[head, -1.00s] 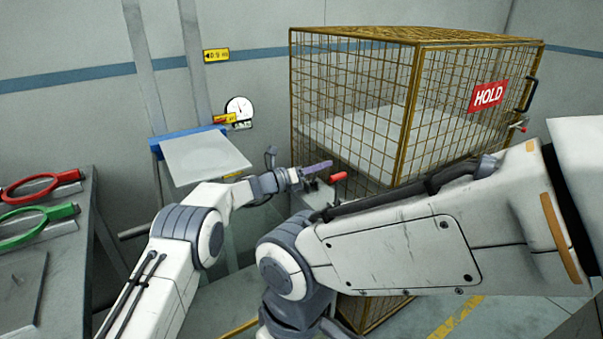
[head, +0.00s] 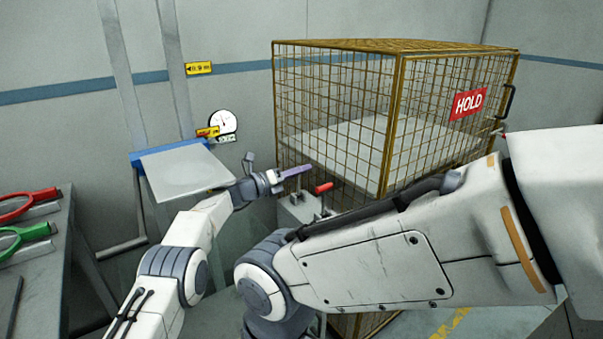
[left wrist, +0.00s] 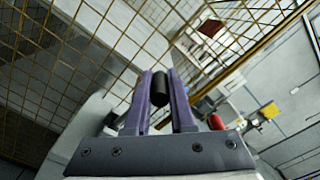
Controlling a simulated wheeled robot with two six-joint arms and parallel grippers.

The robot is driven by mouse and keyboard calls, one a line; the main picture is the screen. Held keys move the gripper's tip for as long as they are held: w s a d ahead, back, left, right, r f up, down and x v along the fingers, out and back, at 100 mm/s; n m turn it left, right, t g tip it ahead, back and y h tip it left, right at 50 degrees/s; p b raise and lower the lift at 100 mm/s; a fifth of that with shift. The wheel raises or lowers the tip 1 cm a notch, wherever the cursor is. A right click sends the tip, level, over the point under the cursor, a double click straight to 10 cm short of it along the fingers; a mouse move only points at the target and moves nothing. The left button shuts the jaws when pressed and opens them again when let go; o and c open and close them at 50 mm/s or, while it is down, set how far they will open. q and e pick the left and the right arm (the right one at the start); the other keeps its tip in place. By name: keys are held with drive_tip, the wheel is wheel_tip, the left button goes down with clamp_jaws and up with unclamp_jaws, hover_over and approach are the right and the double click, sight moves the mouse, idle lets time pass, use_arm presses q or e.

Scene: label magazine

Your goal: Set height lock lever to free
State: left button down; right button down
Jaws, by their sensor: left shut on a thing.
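My left gripper (head: 296,171), with purple fingers, is at a grey lever box (head: 296,212) beside the cage. In the left wrist view its fingers (left wrist: 160,90) are shut on a black cylindrical knob (left wrist: 159,88). The knob's stem and base are mostly hidden by the gripper. A lever with a red handle (head: 323,188) stands just right of the gripper on the same box, apart from it; its red end (left wrist: 216,122) also shows in the left wrist view. My right arm crosses the foreground; its gripper is out of view.
A yellow wire cage (head: 397,130) with a red HOLD sign (head: 468,104) stands close right of the gripper. A light plate with a blue edge (head: 187,172) is to the left, below a gauge (head: 223,121). Red (head: 22,203) and green (head: 24,236) handled tools lie on the left bench.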

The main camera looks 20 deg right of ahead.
use_arm(q)
drive_tip(key=shift+w+a, duration=0.2)
drive_tip(key=c, duration=0.8)
unclamp_jaws()
drive_tip(key=shift+o, duration=0.2)
drive_tip(key=shift+s+d, duration=0.1)
drive_tip(key=shift+s, duration=0.05)
